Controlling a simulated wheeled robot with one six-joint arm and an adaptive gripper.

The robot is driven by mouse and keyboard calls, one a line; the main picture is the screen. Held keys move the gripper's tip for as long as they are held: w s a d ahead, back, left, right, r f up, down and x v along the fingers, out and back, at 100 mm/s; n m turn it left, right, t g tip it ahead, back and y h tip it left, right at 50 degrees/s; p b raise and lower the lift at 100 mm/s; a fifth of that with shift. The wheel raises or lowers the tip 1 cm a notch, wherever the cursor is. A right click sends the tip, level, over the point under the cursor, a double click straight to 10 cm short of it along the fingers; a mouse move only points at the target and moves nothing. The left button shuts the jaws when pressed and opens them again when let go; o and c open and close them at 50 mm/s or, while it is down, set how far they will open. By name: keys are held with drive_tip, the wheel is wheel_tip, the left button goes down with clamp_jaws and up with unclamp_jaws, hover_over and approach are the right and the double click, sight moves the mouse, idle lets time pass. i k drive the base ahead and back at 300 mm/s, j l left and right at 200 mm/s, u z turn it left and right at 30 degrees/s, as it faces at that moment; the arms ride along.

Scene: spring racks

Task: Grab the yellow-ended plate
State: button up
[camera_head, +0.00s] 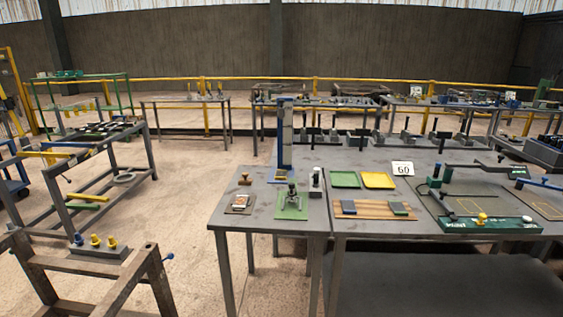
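My gripper is not in view. I cannot surely pick out a yellow-ended plate. Yellow parts show on a long bar (42,154) on the left rack and on a yellow-green bar (87,206) lower on that rack. A flat yellow tray (378,180) lies on the grey table beside a green tray (344,179). A dark green bar (487,226) with a yellow knob (481,218) lies near the table's front edge. Details of these parts are too small to tell.
The grey table (258,205) carries a tall blue-edged column (285,140), a "60" sign (403,168) and a wooden board (371,210). A brown rack (58,264) stands front left. Bare floor (190,205) lies between the racks and table.

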sight(280, 174)
drive_tip(key=i+j, duration=0.15)
drive_tip(key=j, duration=0.25)
drive_tip(key=i+j, duration=0.1)
drive_tip(key=j, duration=0.3)
drive_tip(key=i+j, duration=0.15)
drive_tip(key=j, duration=0.25)
drive_tip(key=i+j, duration=0.15)
drive_tip(key=j, duration=0.25)
drive_tip(key=i+j, duration=0.15)
drive_tip(key=j, duration=0.25)
drive_tip(key=i+j, duration=0.1)
drive_tip(key=j, duration=0.3)
drive_tip(key=z, duration=0.05)
